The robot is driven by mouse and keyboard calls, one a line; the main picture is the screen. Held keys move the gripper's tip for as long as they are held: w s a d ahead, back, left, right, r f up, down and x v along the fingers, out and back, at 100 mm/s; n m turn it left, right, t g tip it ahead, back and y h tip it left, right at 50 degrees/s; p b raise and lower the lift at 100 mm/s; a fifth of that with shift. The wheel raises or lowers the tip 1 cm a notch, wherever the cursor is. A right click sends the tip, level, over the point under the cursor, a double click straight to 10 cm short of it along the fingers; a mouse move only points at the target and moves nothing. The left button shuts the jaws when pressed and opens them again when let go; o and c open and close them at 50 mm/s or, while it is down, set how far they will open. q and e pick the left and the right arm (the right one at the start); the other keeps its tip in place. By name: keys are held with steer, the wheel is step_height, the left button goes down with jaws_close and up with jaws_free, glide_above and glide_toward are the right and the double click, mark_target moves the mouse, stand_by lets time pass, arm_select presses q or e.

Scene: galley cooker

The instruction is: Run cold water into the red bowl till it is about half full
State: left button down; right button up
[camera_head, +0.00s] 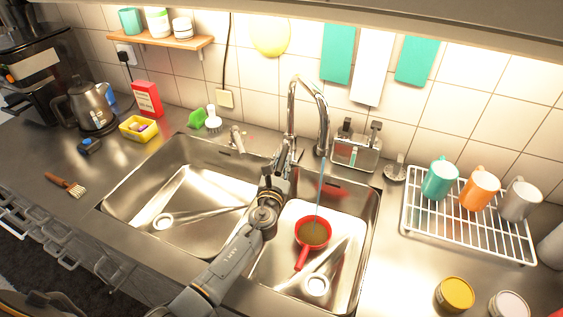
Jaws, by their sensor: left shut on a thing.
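The red bowl (325,236), with a short handle pointing down-left, sits in the right sink basin (345,272). A thin bluish stream of water (319,195) runs from the chrome tap (292,105) into it. The inside looks brownish; the exact water level is hard to tell. My left gripper (285,158) is at the base of the tap, shut on what seems to be the tap's lever, which the fingers mostly hide. My right gripper is not in view.
The left basin (190,190) is empty. A soap caddy (356,150) stands behind the right basin. To the right, a white rack (480,235) holds mugs, with a yellow-topped jar (455,294) in front. A kettle (88,106) stands at the far left.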

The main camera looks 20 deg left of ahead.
arm_select(q)
steer(key=shift+s+a+m+h, duration=0.1)
steer(key=shift+a+m+h, duration=0.4)
steer(key=shift+h, duration=0.3)
steer(key=shift+a+m+h+b, duration=0.55)
steer(key=shift+m+h, duration=0.25)
steer(key=shift+h, duration=0.4)
steer(key=c, duration=1.2)
jaws_free()
